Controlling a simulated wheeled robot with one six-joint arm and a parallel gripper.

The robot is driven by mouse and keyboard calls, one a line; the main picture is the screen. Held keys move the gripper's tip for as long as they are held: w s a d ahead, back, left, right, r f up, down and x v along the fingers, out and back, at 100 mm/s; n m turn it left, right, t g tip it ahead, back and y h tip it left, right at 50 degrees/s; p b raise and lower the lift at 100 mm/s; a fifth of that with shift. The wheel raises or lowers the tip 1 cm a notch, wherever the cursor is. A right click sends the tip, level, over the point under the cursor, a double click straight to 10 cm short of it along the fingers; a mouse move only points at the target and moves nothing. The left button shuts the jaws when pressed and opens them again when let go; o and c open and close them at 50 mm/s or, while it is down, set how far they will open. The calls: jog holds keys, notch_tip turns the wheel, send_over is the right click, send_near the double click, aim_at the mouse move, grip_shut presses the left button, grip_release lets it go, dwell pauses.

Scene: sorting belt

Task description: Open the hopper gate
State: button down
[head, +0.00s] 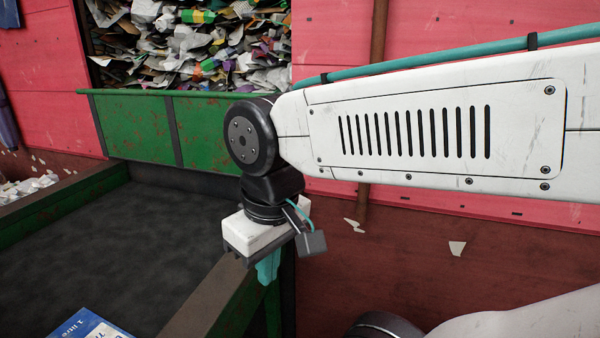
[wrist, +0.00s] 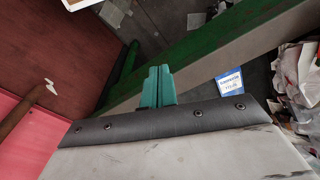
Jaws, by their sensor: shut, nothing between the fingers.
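The hopper gate appears to be the rusty green ribbed panel (head: 150,130) in the head view, upright across the lower part of the hopper opening. Mixed paper waste (head: 190,45) is heaped behind and above it. Its right end is partly hidden by my arm. My gripper (head: 267,270) points down over the belt's side rail, in front of the panel and apart from it. Its teal fingers are together and empty, and they also show in the wrist view (wrist: 157,86). The panel cannot be made out in the wrist view.
The dark belt (head: 110,235) runs below the panel, with a green side rail (head: 232,300) near my gripper. A blue and white carton (head: 88,325) lies on the belt, also in the wrist view (wrist: 231,82). Red walls (head: 335,40) stand behind. White scraps (head: 30,186) lie at left.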

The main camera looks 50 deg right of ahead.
jog(key=w+d+m+t+y, duration=0.3)
jog(key=w+d+m+y, duration=0.65)
jog(key=w+m, duration=0.2)
jog(key=d+f+m+t+h, duration=0.1)
jog(key=d+m+t, duration=0.4)
jog(key=d, duration=0.8)
jog(key=s+d+f+m+t+h, duration=0.1)
jog(key=d+m+t+h, duration=0.3)
jog(key=d, duration=1)
jog(key=f+m+t, duration=0.1)
jog(key=m+t, duration=0.1)
jog(key=t, duration=0.1)
jog(key=shift+s+d, duration=0.25)
jog(key=shift+d, duration=0.05)
jog(key=shift+w+m+y, duration=0.1)
jog(key=shift+m+y, duration=0.15)
jog(key=x, duration=1)
